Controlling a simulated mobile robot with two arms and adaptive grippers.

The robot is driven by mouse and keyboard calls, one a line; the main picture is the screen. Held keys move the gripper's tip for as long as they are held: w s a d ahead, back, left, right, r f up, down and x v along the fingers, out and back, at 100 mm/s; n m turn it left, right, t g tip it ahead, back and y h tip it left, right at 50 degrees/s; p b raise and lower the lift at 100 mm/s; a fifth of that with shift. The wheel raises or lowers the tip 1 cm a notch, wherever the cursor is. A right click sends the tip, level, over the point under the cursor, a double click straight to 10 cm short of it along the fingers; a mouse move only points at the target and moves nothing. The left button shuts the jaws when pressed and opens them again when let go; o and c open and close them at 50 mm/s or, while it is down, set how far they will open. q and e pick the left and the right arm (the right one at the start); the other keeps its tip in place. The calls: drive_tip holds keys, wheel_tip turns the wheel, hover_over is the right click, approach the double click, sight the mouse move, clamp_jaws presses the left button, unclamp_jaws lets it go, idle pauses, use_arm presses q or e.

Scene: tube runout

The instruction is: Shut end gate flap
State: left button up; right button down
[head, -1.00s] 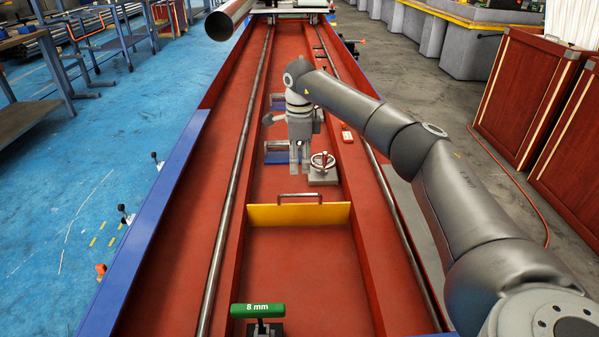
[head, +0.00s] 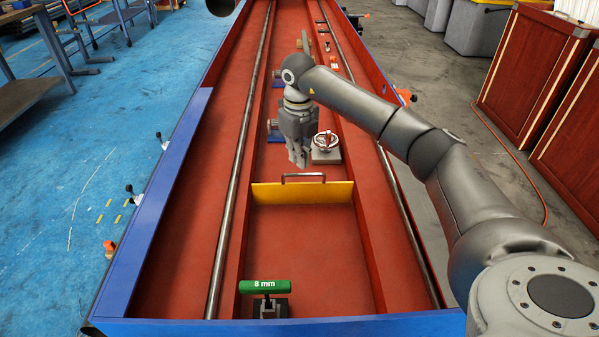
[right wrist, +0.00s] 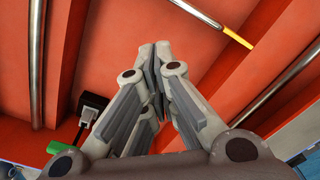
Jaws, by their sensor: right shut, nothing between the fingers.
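The end gate flap appears to be the yellow plate (head: 302,193) standing across the red channel in the head view, with a grey bar handle (head: 303,176) along its top edge. My right gripper (head: 301,163) is just beyond the handle, pointing down, shut and empty. It looks apart from the handle, though the exact gap is unclear. In the right wrist view, its fingers (right wrist: 156,48) meet at the tips over the red floor. A small yellow piece (right wrist: 238,38) shows there at the end of a metal bar. My left gripper is out of view.
A handwheel on a grey block (head: 325,146) stands close to the right of my right gripper. A green handle marked "8 mm" (head: 265,286) is at the near end. Long metal rods (head: 235,190) and blue side walls (head: 160,200) flank the channel. The red floor before the flap is clear.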

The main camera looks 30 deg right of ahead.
use_arm(q)
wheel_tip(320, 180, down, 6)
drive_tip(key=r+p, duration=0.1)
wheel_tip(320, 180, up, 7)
drive_tip(key=b, duration=0.2)
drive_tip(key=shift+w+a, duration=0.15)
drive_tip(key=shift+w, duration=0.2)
use_arm(e)
wheel_tip(320, 180, down, 9)
drive_tip(key=w+d+m, duration=0.1)
drive_tip(key=m, duration=0.6)
drive_tip(key=shift+w+d+m+t, duration=0.15)
drive_tip(key=shift+d+m+t, duration=0.15)
drive_tip(key=shift+m, duration=0.1)
